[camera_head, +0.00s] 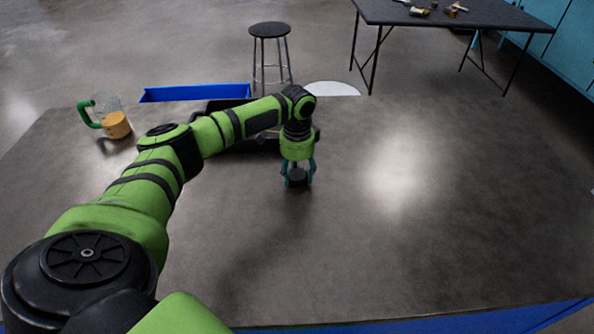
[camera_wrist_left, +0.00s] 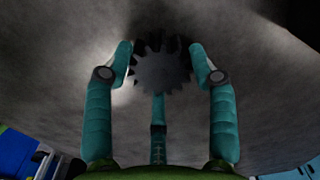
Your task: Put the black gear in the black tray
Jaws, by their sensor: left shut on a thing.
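The black gear (camera_wrist_left: 160,68) is between the fingertips of my left gripper (camera_wrist_left: 163,62) in the left wrist view, with its teeth showing. In the head view the gear (camera_head: 298,176) is a small dark disc at the tips of my left gripper (camera_head: 297,178), which is shut on it. It is over the table, in front of the tray; I cannot tell how high. The black tray (camera_head: 225,105) lies at the far side of the table, partly hidden behind my left arm. My right gripper does not show.
A jug with a green handle and orange contents (camera_head: 113,122) stands at the far left of the table (camera_head: 440,230). The right side of the table is clear. Beyond it are a blue bin (camera_head: 195,93), a stool (camera_head: 269,32) and another dark table (camera_head: 470,14).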

